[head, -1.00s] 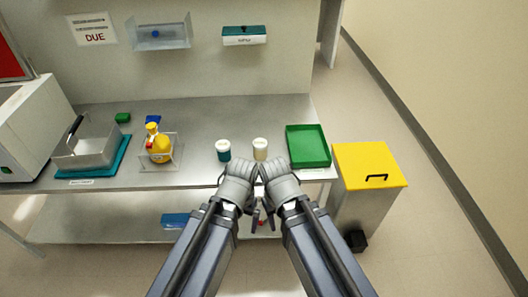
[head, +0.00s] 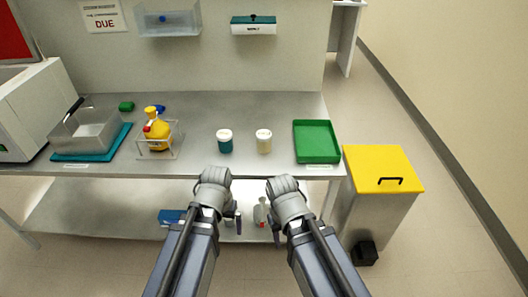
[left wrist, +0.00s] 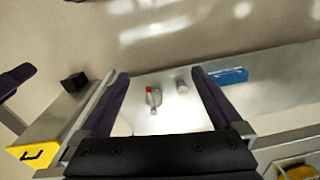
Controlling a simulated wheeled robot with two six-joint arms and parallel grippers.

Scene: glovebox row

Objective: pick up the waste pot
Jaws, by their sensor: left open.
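Two small lidded pots stand side by side on the steel bench: a teal pot with a white lid (head: 225,142) and a cream pot with a white lid (head: 264,141). I cannot read a label that tells which is the waste pot. My left gripper (head: 228,212) is in front of the bench edge, nearer to me than the pots and apart from them. Its fingers (left wrist: 160,88) are spread with nothing between them in the left wrist view. My right gripper (head: 276,218) is beside it, also in front of the bench; its fingers are mostly hidden.
A green tray (head: 316,158) lies right of the pots. A yellow-lidded bin (head: 380,165) stands right of the bench. A yellow bottle (head: 157,129) in a clear rack and a grey tub (head: 84,136) are left. A red-capped bottle (left wrist: 153,98) and blue box (left wrist: 230,76) are on the lower shelf.

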